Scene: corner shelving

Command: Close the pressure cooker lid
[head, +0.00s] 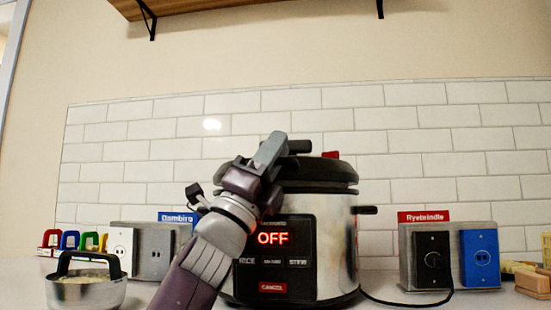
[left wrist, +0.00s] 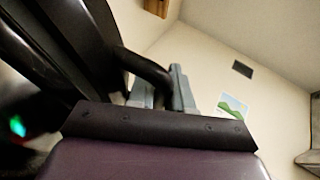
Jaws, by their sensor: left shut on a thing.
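The pressure cooker (head: 341,235) stands on the counter, with a steel body and a dark front panel reading OFF. Its black lid (head: 325,172) lies across the top of the pot, roughly level; I cannot tell whether it is fully seated or locked. My left gripper (head: 281,148) is at the upper left of the lid and hides part of it. In the left wrist view, the gripper (left wrist: 165,93) is shut on a black handle bar (left wrist: 143,66), with the large dark lid (left wrist: 60,45) to the left. My right gripper is not in view.
A steel pot with a black handle (head: 88,291) stands at the left. Outlet boxes (head: 153,250) and (head: 448,256) stand on both sides of the cooker. A black cord (head: 405,304) runs right along the counter. A wooden shelf (head: 200,8) hangs above.

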